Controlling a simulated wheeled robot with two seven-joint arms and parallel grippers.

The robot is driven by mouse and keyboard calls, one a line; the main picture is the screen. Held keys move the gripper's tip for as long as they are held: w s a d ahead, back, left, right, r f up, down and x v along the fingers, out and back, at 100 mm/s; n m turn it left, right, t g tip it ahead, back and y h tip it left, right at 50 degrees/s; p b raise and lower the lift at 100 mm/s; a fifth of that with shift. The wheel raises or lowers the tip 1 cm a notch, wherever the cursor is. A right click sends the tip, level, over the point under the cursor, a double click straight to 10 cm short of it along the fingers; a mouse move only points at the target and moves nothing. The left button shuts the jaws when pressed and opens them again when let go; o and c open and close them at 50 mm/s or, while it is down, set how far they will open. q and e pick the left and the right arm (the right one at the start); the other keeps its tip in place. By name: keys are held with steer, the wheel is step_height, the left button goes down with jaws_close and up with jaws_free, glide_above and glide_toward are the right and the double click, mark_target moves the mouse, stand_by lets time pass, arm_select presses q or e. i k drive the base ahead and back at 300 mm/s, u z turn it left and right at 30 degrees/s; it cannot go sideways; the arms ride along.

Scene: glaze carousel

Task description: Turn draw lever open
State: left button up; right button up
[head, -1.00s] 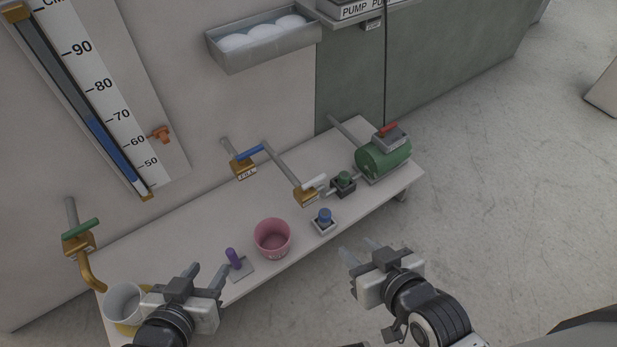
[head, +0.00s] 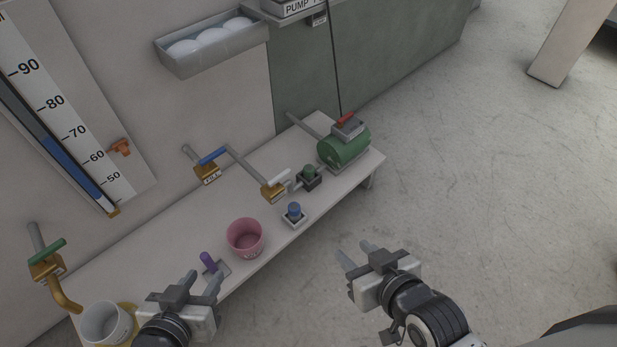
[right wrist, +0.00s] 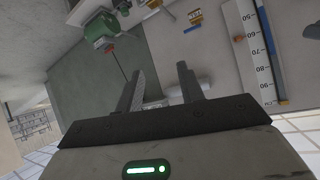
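A brass tap (head: 45,266) with a green lever (head: 47,251) and a downward spout sits on the wall at the left. A brass valve with a blue lever (head: 213,155) and one with a white lever (head: 279,177) are along the wall pipe; I cannot read which label says draw. My left gripper (head: 203,280) is open and empty over the bench's front edge, right of the mug. My right gripper (head: 355,252) is open and empty over the floor; its fingers also show apart in the right wrist view (right wrist: 160,82).
A level gauge (head: 62,135) and grey tray (head: 212,47) are on the wall.

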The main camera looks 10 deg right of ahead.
mark_target(271, 184)
steer(key=z, duration=0.9)
steer(key=k, duration=1.15)
steer(key=z, duration=0.55)
steer(key=i, duration=1.6)
steer(key=u, duration=1.8)
steer(key=i, duration=0.8)
steer(key=u, duration=0.9)
